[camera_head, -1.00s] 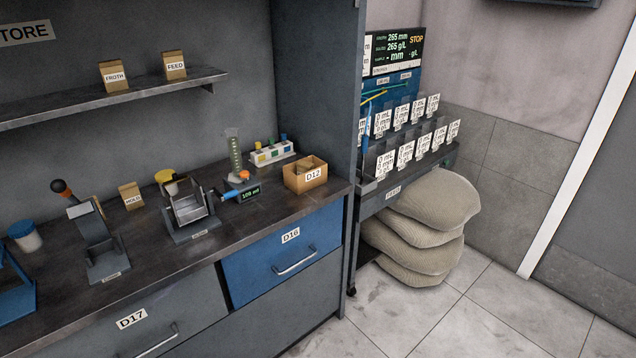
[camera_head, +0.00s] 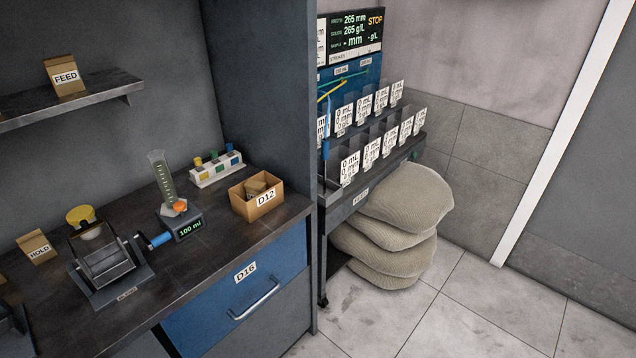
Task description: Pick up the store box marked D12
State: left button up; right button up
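The store box marked D12 (camera_head: 265,204) is a small open-topped tan box with a white label on its front. It stands upright on the right end of the dark counter (camera_head: 222,233), close to the upright side panel. Something brownish lies inside it, too small to make out. Neither of my grippers shows in the head view.
A blue D16 drawer (camera_head: 247,292) is below.

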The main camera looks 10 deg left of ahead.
aim_at(252, 209)
jog(key=z, duration=0.05)
jog(key=i, duration=0.85)
jog(key=u, duration=0.35)
